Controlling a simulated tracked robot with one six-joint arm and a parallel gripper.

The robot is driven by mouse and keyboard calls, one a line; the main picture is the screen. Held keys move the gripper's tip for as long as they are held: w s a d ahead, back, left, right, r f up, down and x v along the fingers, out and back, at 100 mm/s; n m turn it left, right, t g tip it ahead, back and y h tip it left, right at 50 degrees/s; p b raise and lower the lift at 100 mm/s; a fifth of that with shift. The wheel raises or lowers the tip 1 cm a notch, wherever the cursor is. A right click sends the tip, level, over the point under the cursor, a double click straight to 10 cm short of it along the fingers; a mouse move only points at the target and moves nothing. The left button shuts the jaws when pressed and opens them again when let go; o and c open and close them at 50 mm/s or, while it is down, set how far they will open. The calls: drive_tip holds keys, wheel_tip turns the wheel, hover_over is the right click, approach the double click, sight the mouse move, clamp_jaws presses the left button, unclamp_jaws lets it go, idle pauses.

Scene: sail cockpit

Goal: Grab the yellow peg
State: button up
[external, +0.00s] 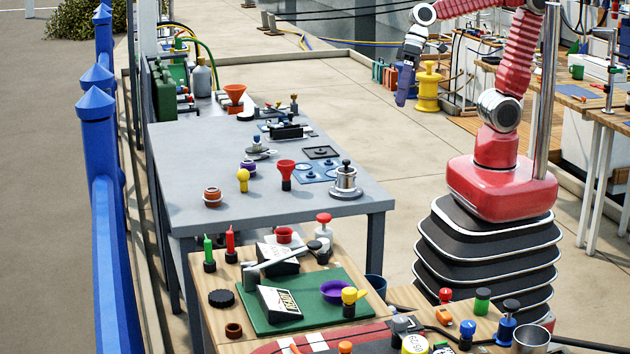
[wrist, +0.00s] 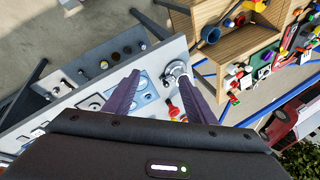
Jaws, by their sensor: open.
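A yellow round-headed peg (external: 243,180) stands upright on the grey table (external: 215,221), between a purple-topped piece and a red cup-topped piece. Another yellow-topped piece (external: 351,296) with a black base stands on the nearer wooden table, so I cannot tell for certain which one is the peg. My gripper (external: 405,90) hangs in the air beyond the grey table and to its right, far from both. In the wrist view my gripper (wrist: 158,75) is open, its two purple fingers apart with nothing between them. The yellow peg is not clear in the wrist view.
The wooden table in front is crowded. A large yellow spool (external: 428,86) stands on the floor near my gripper.

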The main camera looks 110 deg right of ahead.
drive_tip(key=w+d+f+m+y, duration=0.1)
drive_tip(key=w+f+m+y, duration=0.15)
drive_tip(key=w+m, duration=0.6)
drive_tip(key=w+d+f+m+y, duration=0.1)
drive_tip(key=w+m+y, duration=0.2)
drive_tip(key=w, duration=1.1)
drive_tip(key=w+d+f+m+t+y, duration=0.1)
drive_tip(key=w+d+f+m+t, duration=0.1)
drive_tip(key=w+d+f+m, duration=0.3)
drive_tip(key=w+d+f+m+t+y, duration=0.1)
drive_tip(key=w+d+f+m, duration=0.4)
drive_tip(key=w, duration=0.5)
drive_tip(key=shift+w+f+m+t, duration=0.15)
drive_tip(key=shift+m+t, duration=0.2)
drive_tip(key=shift+t, duration=0.45)
drive_tip(key=shift+a, duration=0.2)
drive_tip(key=x, duration=0.8)
drive_tip(key=shift+w+a+f, duration=0.1)
drive_tip(key=shift+w+f, duration=0.05)
